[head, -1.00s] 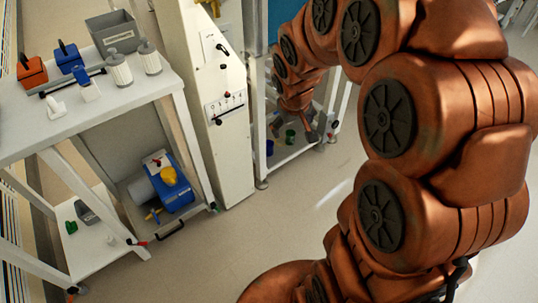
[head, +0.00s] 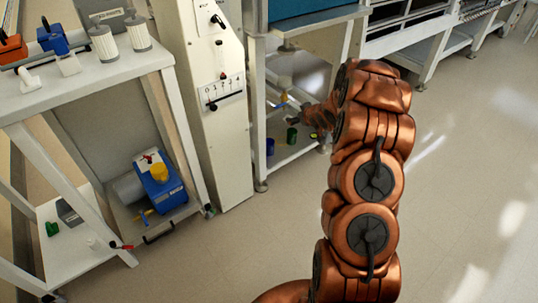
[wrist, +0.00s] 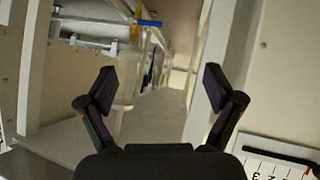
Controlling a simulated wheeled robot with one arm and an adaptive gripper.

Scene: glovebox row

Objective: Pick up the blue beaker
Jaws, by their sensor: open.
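The blue beaker (head: 270,147) stands on the low shelf under the glovebox, near the shelf's left end, small in the head view. A green beaker (head: 292,136) stands just right of it. My arm reaches to that shelf bay from the right, its end right of and above the beakers; the fingers are hard to make out there. In the wrist view my gripper (wrist: 158,86) is open, with nothing between its fingers. I cannot make out the blue beaker in the wrist view.
A white column with a numbered scale (head: 222,95) stands left of the bay; its scale also shows in the wrist view (wrist: 275,166). Left of it is a white bench (head: 90,85) with canisters, and a blue pump (head: 160,185) below. The floor at right is clear.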

